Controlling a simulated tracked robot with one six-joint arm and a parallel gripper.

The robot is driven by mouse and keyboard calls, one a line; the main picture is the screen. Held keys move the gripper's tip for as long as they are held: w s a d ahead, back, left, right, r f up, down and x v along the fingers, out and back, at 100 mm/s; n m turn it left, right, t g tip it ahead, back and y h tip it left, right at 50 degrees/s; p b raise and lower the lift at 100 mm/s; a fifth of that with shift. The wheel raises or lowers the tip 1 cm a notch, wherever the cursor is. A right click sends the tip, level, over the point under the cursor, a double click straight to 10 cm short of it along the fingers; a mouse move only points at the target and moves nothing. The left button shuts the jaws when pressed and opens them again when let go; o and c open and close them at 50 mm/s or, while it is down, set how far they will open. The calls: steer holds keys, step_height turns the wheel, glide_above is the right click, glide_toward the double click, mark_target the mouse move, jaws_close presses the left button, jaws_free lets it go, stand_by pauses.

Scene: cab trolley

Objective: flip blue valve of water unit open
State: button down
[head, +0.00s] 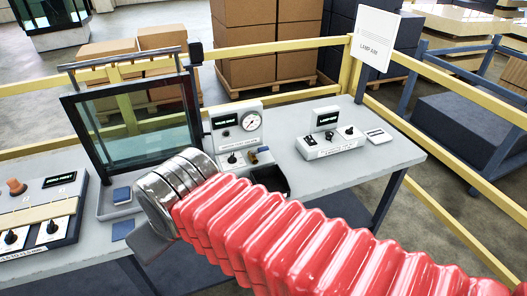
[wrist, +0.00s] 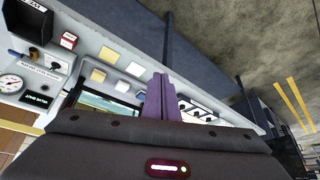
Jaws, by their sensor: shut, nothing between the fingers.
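The water unit seems to be the white box with a round gauge (head: 237,125) at the middle of the bench in the head view. It also shows at the left of the wrist view (wrist: 40,75), turned over. A small blue part, probably the blue valve (wrist: 16,53), sits by its front in the wrist view. It is too small to tell its position. In the head view the unit's front carries a black knob and small fittings. My gripper (wrist: 160,80) shows purple fingers, shut and empty, apart from the unit. Its fingertips are hidden in the head view.
A framed glass pane (head: 135,125) stands left of the unit. A switch panel (head: 40,215) lies further left. A lamp unit (head: 330,140) sits to the right. An open black bin (head: 272,181) lies before the gauge unit. Yellow rails (head: 275,47) run behind the bench.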

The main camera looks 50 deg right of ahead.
stand_by(0.3)
steer(key=w+d+f+m+t+h, duration=0.1)
steer(key=w+d+f+m+h, duration=0.3)
steer(key=d, duration=1)
steer(key=w+d+r+m+t+h, duration=0.1)
steer(key=w+d+m+h, duration=0.1)
steer(key=w+d+m, duration=0.65)
steer(key=s+d+f+m+t, duration=0.1)
steer(key=s+d+f+m, duration=0.2)
steer(key=d, duration=0.3)
steer(key=s+d+f+m+t, duration=0.1)
steer(key=s+d+f+m, duration=0.2)
steer(key=d, duration=0.4)
steer(key=s+d+f+m, duration=0.3)
steer(key=d+f+m, duration=0.1)
steer(key=d, duration=0.3)
steer(key=shift+s+d+m+t, duration=0.25)
steer(key=shift+m+t, duration=0.15)
steer(key=shift+m, duration=0.45)
steer(key=shift+w, duration=0.1)
